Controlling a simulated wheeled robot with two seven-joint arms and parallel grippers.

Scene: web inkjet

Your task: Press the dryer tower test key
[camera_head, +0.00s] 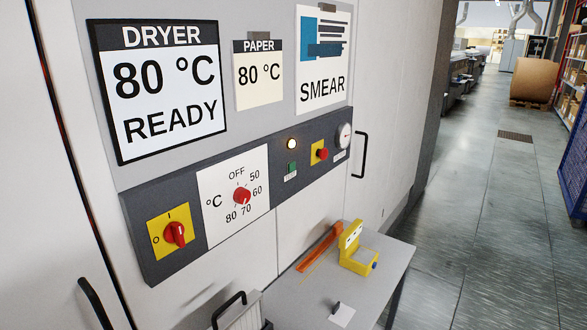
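The dryer tower's dark control strip (270,180) runs across the cabinet front below its signs. A small green key (292,167) sits on it, with a small label (290,177) under it too small to read. A lit lamp (291,144) glows just above the green key. To the right are a red button on a yellow plate (321,153) and a round gauge (345,135). To the left are a red temperature knob (242,195) on a white dial and a red rotary switch (175,233) on a yellow plate. Neither gripper shows in the head view.
A DRYER 80 °C READY sign (160,90), a PAPER 80 °C sign (258,75) and a SMEAR sheet (323,60) are above. A grey table (325,285) below holds a yellow device (358,252) and an orange tool (319,249). The aisle floor at right is open.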

